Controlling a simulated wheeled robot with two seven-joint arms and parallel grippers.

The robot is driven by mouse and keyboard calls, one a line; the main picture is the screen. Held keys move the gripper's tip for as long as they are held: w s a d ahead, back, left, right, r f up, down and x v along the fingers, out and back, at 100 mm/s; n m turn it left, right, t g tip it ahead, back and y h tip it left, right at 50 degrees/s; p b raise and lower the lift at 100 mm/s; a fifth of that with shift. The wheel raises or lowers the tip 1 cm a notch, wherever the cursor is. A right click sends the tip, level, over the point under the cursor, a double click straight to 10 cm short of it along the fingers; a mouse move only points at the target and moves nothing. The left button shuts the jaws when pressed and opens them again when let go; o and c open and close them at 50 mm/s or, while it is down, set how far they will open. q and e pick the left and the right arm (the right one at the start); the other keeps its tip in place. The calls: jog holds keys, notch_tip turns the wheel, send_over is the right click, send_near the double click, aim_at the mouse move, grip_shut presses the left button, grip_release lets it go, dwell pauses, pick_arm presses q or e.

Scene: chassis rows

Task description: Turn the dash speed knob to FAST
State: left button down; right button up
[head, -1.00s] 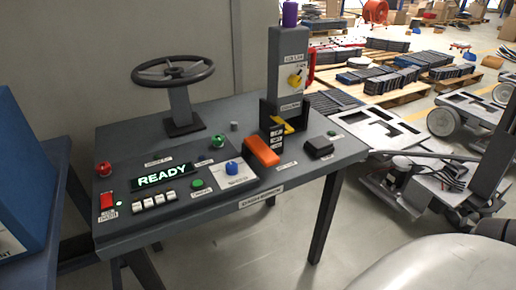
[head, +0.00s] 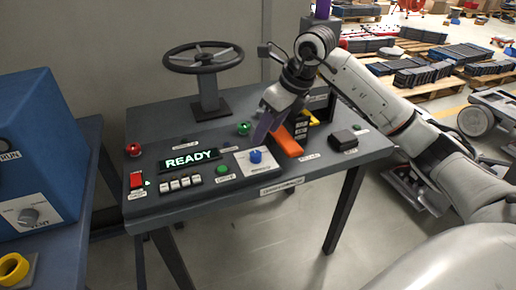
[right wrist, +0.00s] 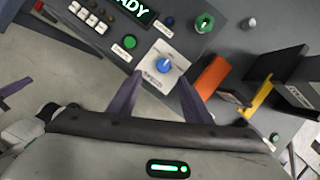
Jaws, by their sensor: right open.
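The dash speed knob looks to be the blue knob (head: 256,156) on a white plate (head: 244,164) at the right end of the dash panel; the plate's lettering is too small to read. It also shows in the right wrist view as a blue knob (right wrist: 163,67) with a pale pointer mark. My right gripper (head: 262,132) is above and just behind the knob, apart from it. In the right wrist view my right gripper (right wrist: 158,95) is open and empty, its two purple fingers on either side of the knob's line.
An orange pedal (head: 287,142) stands close to the right of the knob. A green button (head: 222,169), a lit READY display (head: 190,160) and a red switch (head: 136,180) lie to its left. A steering wheel (head: 203,57) rises behind. A blue box (head: 35,150) stands at far left.

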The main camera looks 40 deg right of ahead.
aim_at(256, 153)
jog(key=x, duration=1)
jog(key=shift+d+p, duration=0.3)
jog(key=shift+d, duration=0.15)
jog(key=c, duration=1.1)
